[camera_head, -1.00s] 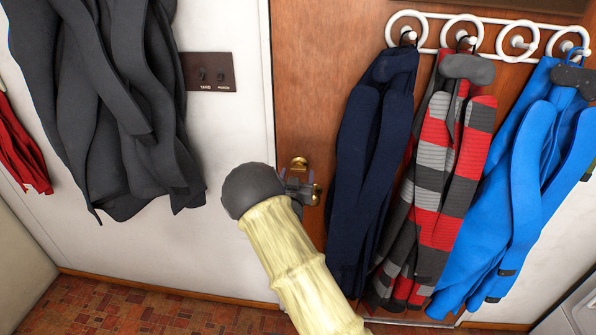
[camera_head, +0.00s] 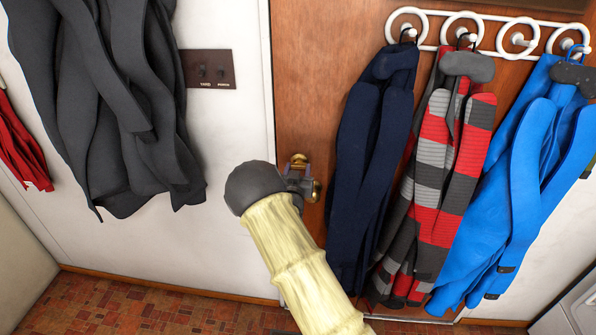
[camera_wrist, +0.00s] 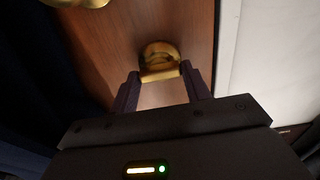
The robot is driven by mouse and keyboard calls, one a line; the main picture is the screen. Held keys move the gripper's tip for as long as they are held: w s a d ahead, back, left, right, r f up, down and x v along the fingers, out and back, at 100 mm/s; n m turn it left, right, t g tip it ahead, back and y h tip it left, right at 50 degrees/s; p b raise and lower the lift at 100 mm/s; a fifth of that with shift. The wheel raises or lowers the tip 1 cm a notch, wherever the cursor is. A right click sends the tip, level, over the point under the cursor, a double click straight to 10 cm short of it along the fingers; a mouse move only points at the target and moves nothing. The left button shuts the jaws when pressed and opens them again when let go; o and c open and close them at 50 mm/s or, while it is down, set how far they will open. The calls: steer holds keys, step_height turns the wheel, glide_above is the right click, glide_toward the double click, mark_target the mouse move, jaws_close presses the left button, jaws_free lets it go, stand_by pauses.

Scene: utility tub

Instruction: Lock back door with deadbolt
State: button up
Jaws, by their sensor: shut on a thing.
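The brown wooden back door (camera_head: 310,60) carries a brass deadbolt (camera_head: 299,160) near its left edge. The deadbolt also shows in the wrist view (camera_wrist: 160,58), round with a flat turn piece. A brass doorknob (camera_head: 316,188) sits just below it; part of the knob shows at the top left of the wrist view (camera_wrist: 80,3). My gripper (camera_head: 297,177) is at the deadbolt, partly hidden behind my arm. In the wrist view, its two fingers (camera_wrist: 160,84) stand on either side of the turn piece and are shut on it. The exact contact is dim.
A navy coat (camera_head: 372,150), a striped coat (camera_head: 440,180) and a blue coat (camera_head: 520,190) hang from a white rack (camera_head: 433,42) close on the right. A dark grey coat (camera_head: 120,110) and a switch plate (camera_head: 208,69) are left on the white wall.

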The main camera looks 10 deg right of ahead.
steer(key=shift+n, duration=0.3)
steer(key=n+b, duration=0.2)
steer(key=n, duration=0.1)
steer(key=shift+a+f+b, duration=0.1)
steer(key=shift+b, duration=0.2)
steer(key=n+b, duration=0.1)
steer(key=n, duration=0.4)
steer(key=shift+b, duration=0.3)
steer(key=n+b, duration=0.1)
steer(key=n, duration=0.4)
steer(key=shift+a, duration=0.1)
steer(key=shift+n+b, duration=0.35)
steer(key=shift+n, duration=1.75)
steer(key=o, duration=1)
